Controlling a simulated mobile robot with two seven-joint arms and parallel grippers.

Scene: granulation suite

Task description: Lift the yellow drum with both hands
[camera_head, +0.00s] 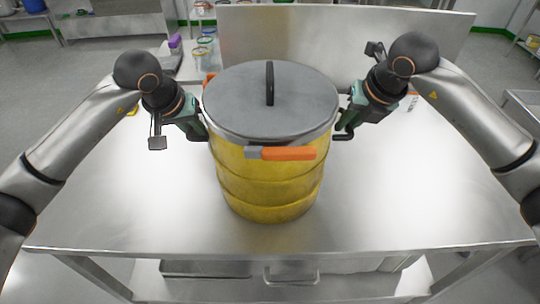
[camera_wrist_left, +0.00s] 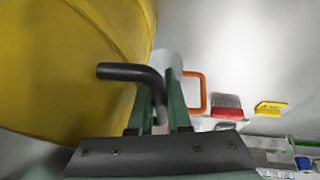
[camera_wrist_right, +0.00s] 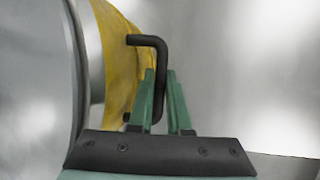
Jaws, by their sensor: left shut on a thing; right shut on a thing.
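The yellow drum (camera_head: 268,188) stands upright at the middle of the steel table, with a grey lid (camera_head: 235,95) that has a black top handle. An orange latch (camera_head: 288,154) faces me. My left gripper (camera_head: 203,130) is at the drum's left side, shut on a black side handle (camera_wrist_left: 125,72), which passes between its fingers in the left wrist view. My right gripper (camera_head: 345,127) is at the right side, shut on the other black side handle (camera_wrist_right: 160,60). I cannot tell whether the drum's base touches the table.
Behind are a purple bottle (camera_head: 175,42) and several jars. A red brush (camera_wrist_left: 228,107) and a yellow tool (camera_wrist_left: 270,108) show in the left wrist view.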

